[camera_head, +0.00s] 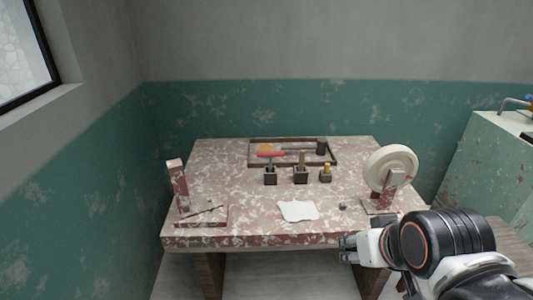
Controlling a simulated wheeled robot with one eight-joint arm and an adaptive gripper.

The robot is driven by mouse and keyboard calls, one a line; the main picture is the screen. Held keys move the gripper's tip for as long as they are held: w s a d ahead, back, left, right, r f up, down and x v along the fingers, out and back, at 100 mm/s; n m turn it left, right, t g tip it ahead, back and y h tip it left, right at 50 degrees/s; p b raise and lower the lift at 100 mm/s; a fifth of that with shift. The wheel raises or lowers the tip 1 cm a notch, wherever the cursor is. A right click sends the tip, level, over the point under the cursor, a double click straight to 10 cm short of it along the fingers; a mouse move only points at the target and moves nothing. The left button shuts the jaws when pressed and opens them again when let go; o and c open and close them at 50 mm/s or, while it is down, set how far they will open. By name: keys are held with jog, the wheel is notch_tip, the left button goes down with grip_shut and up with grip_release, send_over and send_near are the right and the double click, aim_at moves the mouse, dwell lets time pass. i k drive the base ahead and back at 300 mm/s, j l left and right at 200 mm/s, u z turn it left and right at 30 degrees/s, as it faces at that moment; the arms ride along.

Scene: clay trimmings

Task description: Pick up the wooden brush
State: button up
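Three small dark holders stand in a row on the speckled table. The middle holder (301,176) has an upright brown wooden handle (302,159) in it, which may be the wooden brush; its type is too small to tell. The left holder (270,177) has a red-topped tool (270,154) in it. The right holder (325,176) has a yellowish piece (326,167) in it. My gripper (346,249) is at the table's front right edge, well to the front of the holders. Its fingers look apart, with nothing visible between them.
The table (245,205) has a framed tray (251,159) at the back. A pale wheel (391,164) on a stand is at the right. A post on a base (178,186) is at the left. A white sheet (298,211) and a small grey lump (342,206) lie near the front.

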aim_at(302, 152)
jog(key=i+z, duration=0.2)
jog(key=i, duration=0.35)
jog(key=i+j+z, duration=0.15)
jog(key=i, duration=0.35)
jog(key=i+j+z, duration=0.2)
jog(key=i, duration=0.35)
jog(key=j, duration=0.05)
